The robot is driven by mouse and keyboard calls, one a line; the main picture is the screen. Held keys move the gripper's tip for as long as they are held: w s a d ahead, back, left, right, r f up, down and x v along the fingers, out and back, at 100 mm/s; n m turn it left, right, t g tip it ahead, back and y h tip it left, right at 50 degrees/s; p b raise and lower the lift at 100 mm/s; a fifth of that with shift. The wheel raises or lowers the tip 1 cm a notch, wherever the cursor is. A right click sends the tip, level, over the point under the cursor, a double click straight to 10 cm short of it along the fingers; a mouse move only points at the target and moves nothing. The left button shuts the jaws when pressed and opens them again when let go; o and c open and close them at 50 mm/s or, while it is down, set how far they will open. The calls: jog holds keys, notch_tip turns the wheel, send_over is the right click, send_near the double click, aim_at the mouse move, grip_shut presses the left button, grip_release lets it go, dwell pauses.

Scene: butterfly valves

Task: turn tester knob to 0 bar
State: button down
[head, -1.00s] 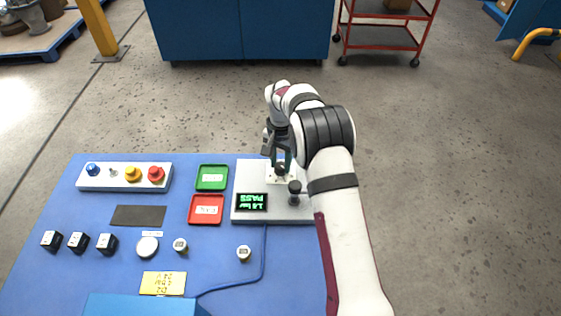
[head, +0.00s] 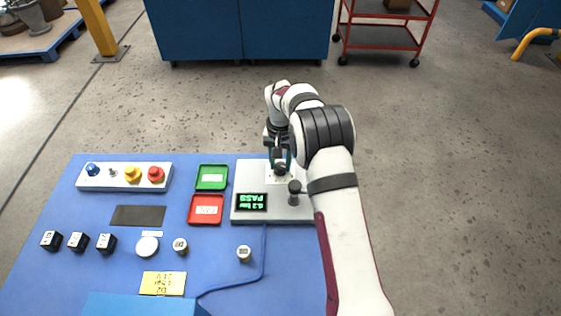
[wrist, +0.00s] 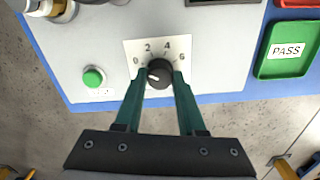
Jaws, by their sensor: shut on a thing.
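The tester (head: 245,183) is a light grey panel at the right of the blue table. Its black round knob (wrist: 160,74) sits on a white dial plate (wrist: 132,46) marked 0, 2, 4, 6. The knob's white mark is on its left side, close to the 0 side of the scale. My gripper (wrist: 160,82) is shut on the knob, one green finger on each side; it also shows in the head view (head: 280,166).
A green button (wrist: 93,77) sits left of the dial in the wrist view. A green tray (head: 211,190) and a red tray (head: 206,223) lie left of the tester. A black-topped post (head: 294,188) stands near the knob. A blue hose (head: 263,255) crosses the table.

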aim_at(281, 165)
jog(key=shift+w, duration=0.1)
jog(key=c, duration=0.5)
grip_release()
notch_tip(281, 165, up, 16)
jog(key=shift+f, duration=0.1)
